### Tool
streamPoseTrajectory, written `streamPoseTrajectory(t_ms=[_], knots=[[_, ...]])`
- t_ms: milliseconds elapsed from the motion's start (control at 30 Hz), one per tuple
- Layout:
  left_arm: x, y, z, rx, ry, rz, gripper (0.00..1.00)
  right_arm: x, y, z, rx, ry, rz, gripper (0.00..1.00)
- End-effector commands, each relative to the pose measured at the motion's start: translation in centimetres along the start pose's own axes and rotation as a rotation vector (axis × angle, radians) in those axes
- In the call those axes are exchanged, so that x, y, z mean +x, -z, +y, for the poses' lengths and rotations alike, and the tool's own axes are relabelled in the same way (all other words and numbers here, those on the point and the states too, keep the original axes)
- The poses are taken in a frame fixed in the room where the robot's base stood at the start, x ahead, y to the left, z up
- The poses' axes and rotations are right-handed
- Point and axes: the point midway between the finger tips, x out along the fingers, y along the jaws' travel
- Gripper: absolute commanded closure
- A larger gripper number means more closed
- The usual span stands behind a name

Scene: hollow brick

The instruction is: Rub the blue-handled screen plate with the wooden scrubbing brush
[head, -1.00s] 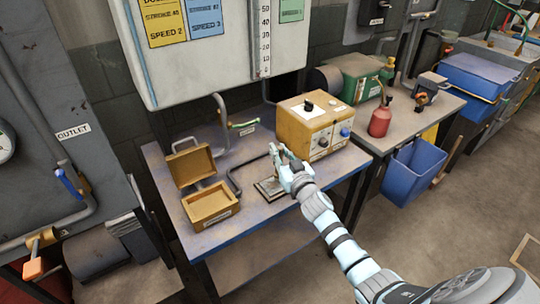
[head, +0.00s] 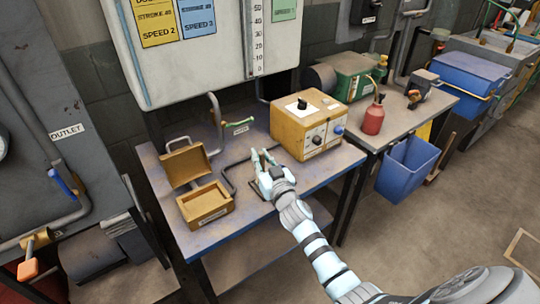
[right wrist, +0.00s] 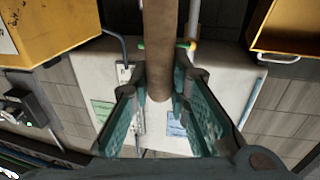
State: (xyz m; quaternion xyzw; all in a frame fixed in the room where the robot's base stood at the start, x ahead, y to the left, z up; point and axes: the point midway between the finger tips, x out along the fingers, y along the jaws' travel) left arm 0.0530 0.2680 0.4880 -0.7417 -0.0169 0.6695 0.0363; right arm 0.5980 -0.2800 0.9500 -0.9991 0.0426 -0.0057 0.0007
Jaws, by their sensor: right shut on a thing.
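My right gripper (head: 263,158) is low over the blue workbench, in front of the yellow control box. In the right wrist view its fingers are shut around a brown rounded wooden handle (right wrist: 159,55), which appears to be the scrubbing brush's. The brush head and bristles are hidden. A flat dark-framed plate (head: 257,188), seemingly the screen plate, lies on the bench under and beside the gripper, which mostly covers it. A dark bent bar stands at its left. I cannot make out a blue handle or tell whether the brush touches the plate. My left gripper is not in view.
An open yellow box (head: 205,204) stands on the workbench (head: 225,232) left of the gripper. The yellow control box (head: 308,125) stands close behind to the right. A bent pipe with a green-handled tap (head: 238,126) rises at the back. The bench's front strip is clear.

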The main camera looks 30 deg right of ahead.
Motion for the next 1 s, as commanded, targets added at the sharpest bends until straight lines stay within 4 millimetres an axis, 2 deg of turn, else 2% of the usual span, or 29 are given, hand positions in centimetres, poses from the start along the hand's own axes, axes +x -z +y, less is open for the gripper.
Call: streamPoseTrajectory(t_ms=[67, 467, 867, 933, 967, 1000], knots=[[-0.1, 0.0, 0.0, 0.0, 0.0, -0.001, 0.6, 0.0, 0.0, -0.9, 0.003, 0.004, -0.001, 1.0], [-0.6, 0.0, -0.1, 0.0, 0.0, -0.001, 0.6, 0.5, -0.1, 2.6, -0.003, 0.016, -0.005, 1.0], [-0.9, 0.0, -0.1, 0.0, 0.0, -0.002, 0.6, 0.4, -0.1, 7.0, -0.006, 0.007, -0.007, 1.0], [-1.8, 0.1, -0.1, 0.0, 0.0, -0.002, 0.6, 0.4, 0.8, 7.0, -0.003, 0.008, -0.007, 1.0], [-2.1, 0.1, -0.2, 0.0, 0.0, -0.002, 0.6, 0.6, -0.4, 6.9, 0.0, 0.017, -0.019, 1.0], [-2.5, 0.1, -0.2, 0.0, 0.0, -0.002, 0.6, 0.5, 0.4, 7.0, -0.002, 0.016, -0.013, 1.0]])
